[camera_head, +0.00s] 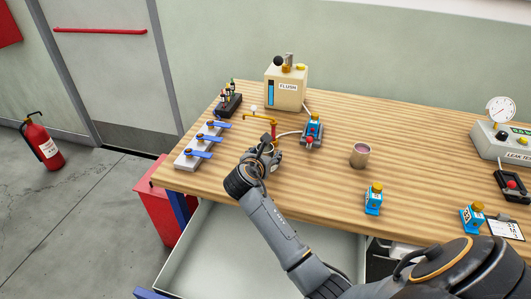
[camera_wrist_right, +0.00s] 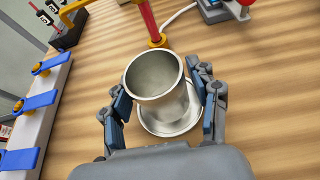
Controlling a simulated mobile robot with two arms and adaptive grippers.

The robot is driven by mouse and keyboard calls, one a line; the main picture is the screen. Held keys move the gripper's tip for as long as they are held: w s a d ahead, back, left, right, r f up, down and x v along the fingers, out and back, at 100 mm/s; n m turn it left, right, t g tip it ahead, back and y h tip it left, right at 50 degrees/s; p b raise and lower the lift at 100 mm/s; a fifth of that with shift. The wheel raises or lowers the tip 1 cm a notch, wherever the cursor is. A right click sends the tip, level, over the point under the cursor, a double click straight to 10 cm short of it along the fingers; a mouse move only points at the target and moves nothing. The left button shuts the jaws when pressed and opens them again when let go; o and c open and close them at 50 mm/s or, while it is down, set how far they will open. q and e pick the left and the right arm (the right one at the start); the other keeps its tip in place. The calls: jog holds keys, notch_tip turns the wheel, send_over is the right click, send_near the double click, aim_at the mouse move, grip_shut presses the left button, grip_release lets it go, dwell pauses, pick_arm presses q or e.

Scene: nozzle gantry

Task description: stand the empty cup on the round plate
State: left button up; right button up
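The empty metal cup (camera_wrist_right: 158,88) is between the fingers of my right gripper (camera_wrist_right: 162,98) in the right wrist view. Both finger pads appear to press on its sides, and its inside looks empty. The round plate (camera_wrist_right: 148,124) is a shiny disc directly under the cup, partly hidden by it. I cannot tell whether the cup's base touches the plate. In the head view my right gripper (camera_head: 264,160) is at the left part of the table, mostly hiding the cup and plate. My left gripper is not in view.
A yellow spout with a red nozzle (camera_wrist_right: 148,22) stands just behind the cup. The blue-lever valve block (camera_head: 198,146) is at the left. A second cup with pinkish contents (camera_head: 360,155) stands to the right. The wooden table (camera_head: 320,190) is clear between them. An open drawer (camera_head: 215,255) lies below.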

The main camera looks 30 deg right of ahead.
dwell(0.3)
jog(key=shift+s+a+r, duration=0.1)
jog(key=shift+a+r, duration=0.05)
jog(key=shift+r, duration=0.05)
jog(key=v, duration=1.1)
jog(key=shift+s+a+r, duration=0.15)
jog(key=shift+s+a, duration=0.05)
jog(key=shift+s, duration=0.05)
